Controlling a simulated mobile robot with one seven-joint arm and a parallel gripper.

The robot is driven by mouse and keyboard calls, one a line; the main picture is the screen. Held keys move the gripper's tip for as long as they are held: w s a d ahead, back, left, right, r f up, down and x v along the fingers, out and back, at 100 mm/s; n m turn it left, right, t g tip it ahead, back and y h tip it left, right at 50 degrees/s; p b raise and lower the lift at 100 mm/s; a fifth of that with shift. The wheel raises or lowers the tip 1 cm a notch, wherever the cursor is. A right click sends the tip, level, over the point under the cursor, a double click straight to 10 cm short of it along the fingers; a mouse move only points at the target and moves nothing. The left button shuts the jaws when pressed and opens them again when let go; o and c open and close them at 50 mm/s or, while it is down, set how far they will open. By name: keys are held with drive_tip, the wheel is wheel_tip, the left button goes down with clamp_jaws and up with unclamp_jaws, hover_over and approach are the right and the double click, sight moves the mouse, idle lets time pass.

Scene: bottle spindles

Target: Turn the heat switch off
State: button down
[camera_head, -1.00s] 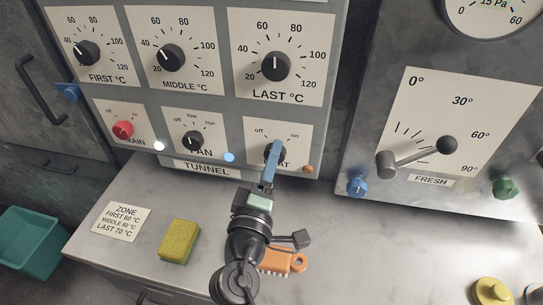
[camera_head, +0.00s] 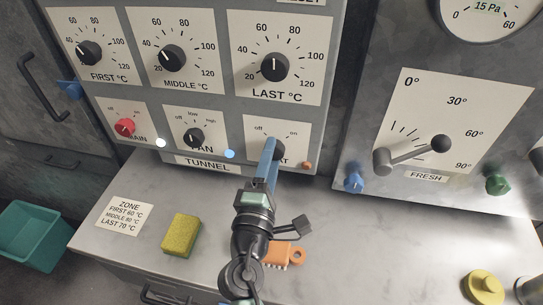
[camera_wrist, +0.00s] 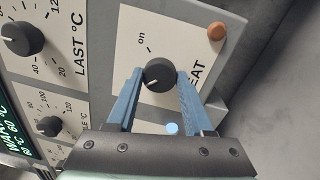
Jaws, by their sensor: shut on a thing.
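The heat switch (camera_head: 279,149) is a dark round knob on a white plate at the lower right of the tunnel panel, with "off" at upper left and "on" at upper right. My gripper (camera_head: 270,146) reaches up to it, its blue fingers covering part of the knob and label in the head view. In the wrist view the fingers are on either side of the heat knob (camera_wrist: 159,75), closed on it. Its white mark points down-left there, away from "on" and toward the off side. The "off" label is hidden in that view.
An orange lamp (camera_head: 306,166) sits right of the heat switch. The fan knob (camera_head: 194,138) and red main knob (camera_head: 125,127) are to the left. The FRESH lever (camera_head: 412,155) stands at right. A yellow sponge (camera_head: 181,235) and an orange brush (camera_head: 284,254) lie on the counter.

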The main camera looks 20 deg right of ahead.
drive_tip(key=shift+c, duration=1.5)
unclamp_jaws()
drive_tip(key=b+v, duration=0.2)
drive_tip(key=v, duration=1.1)
